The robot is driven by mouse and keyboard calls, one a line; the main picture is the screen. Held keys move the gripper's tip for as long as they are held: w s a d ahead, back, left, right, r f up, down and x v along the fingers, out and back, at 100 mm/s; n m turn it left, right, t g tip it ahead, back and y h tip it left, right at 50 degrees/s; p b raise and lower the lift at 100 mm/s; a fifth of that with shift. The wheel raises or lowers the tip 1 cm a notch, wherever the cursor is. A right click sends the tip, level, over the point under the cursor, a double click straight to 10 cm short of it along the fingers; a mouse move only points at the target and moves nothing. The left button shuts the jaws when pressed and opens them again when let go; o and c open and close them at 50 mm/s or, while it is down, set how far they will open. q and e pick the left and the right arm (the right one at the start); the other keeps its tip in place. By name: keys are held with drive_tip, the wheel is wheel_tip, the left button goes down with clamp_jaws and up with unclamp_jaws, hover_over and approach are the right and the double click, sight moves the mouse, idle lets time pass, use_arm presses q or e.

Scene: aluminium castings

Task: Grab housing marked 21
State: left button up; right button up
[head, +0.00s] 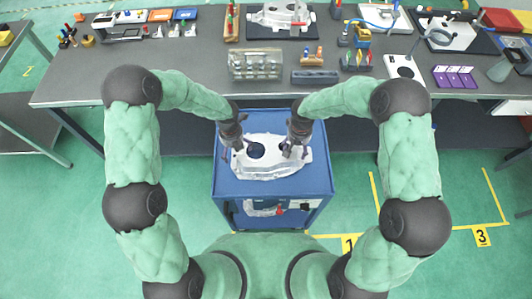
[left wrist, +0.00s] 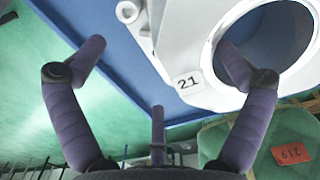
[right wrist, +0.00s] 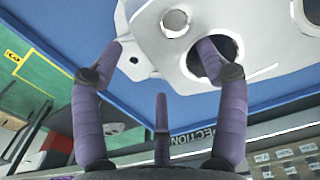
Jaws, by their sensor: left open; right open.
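The silver-white housing (head: 270,172) lies on top of the blue cart (head: 225,185). My left gripper (head: 240,146) is open at the housing's left side. In the left wrist view (left wrist: 162,55), one finger overlaps the bore and the other is over the blue top outside the edge. My right gripper (head: 292,149) is open at the right side. In the right wrist view (right wrist: 161,48), one finger overlaps an opening and the other is near the outer flange. Contact cannot be told.
A grey workbench (head: 200,60) runs behind the cart. It carries another casting (head: 280,16), a clear-topped box (head: 255,64), a dark block (head: 315,77) and several tools. Open green floor with yellow markings lies on both sides of the cart.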

use_arm(q)
drive_tip(key=shift+f, duration=1.75)
use_arm(e)
drive_tip(key=shift+f, duration=1.8)
use_arm(q)
drive_tip(key=c, duration=1.5)
use_arm(e)
clamp_jaws()
drive_tip(key=shift+r, duration=0.1)
